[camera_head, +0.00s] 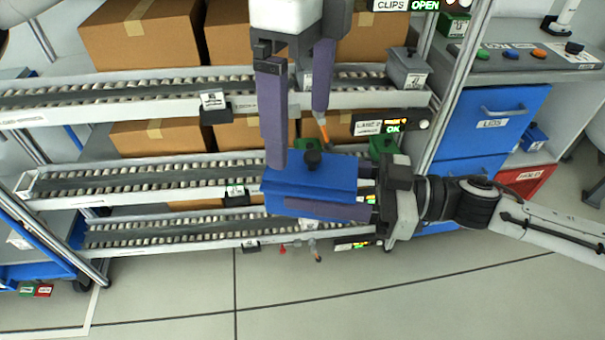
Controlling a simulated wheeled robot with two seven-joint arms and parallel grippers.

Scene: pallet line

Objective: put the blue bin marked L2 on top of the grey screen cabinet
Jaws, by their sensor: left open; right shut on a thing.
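A blue bin (310,178) with a dark knob on top is held in front of the rack. No L2 mark is readable on it. My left gripper (298,137) is open above the bin, pointing down. Its nearer fingertip overlaps the bin's upper left corner in the picture; I cannot tell whether they touch. I cannot identify a grey screen cabinet in this view.
A roller rack (150,178) with several cardboard boxes (142,32) stands behind. A grey lidded bin (408,72) sits at its upper right end. A grey-topped cabinet (520,60) with blue drawers (490,115) marked LIDS stands right.

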